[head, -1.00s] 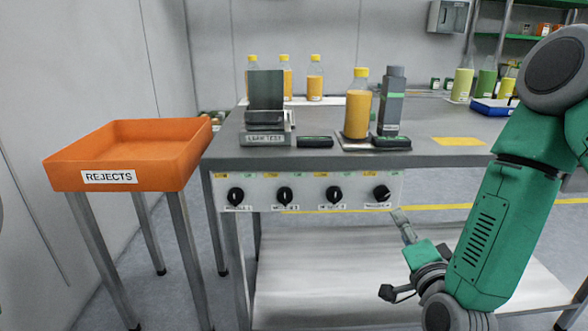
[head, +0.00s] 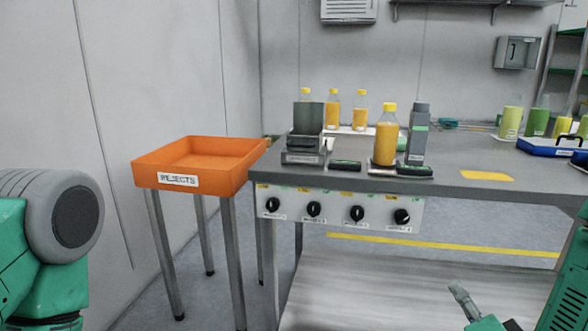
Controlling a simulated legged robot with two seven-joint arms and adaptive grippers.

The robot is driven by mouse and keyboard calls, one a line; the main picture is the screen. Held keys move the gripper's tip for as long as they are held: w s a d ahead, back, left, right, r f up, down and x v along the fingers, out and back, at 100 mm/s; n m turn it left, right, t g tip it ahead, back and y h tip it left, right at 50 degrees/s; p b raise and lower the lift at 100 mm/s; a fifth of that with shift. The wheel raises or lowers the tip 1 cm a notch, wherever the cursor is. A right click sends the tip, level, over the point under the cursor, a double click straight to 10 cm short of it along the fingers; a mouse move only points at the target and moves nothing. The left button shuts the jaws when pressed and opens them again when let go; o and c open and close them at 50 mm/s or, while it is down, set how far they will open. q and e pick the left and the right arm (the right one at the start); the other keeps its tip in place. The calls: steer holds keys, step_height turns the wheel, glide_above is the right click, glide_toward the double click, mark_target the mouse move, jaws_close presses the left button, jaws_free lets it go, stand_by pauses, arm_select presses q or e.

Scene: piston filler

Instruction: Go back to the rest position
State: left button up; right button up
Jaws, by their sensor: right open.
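My right gripper (head: 470,308) is low at the bottom right of the head view, in front of the bench's lower shelf. Only part of it shows, with one finger visible; it is open and appears to hold nothing. It is apart from the knob panel (head: 338,212) on the bench front. My left arm's green and grey links show at the left edge. My left gripper is out of view.
Several orange bottles stand behind. An orange rejects tray (head: 240,178) stands left of the bench. A blue tray (head: 545,149) is at right.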

steer(key=s+a+f+n+g+y+p, duration=0.35)
steer(key=s+f+n+g+p, duration=0.45)
steer(key=s+f, duration=0.35)
steer(key=s+a+f+n+g+p, duration=0.1)
steer(key=s+n+g, duration=0.4)
steer(key=s, duration=1)
steer(key=shift+f+g+h+p, duration=0.25)
steer(key=shift+g+h+p, duration=0.3)
steer(key=shift+g, duration=0.65)
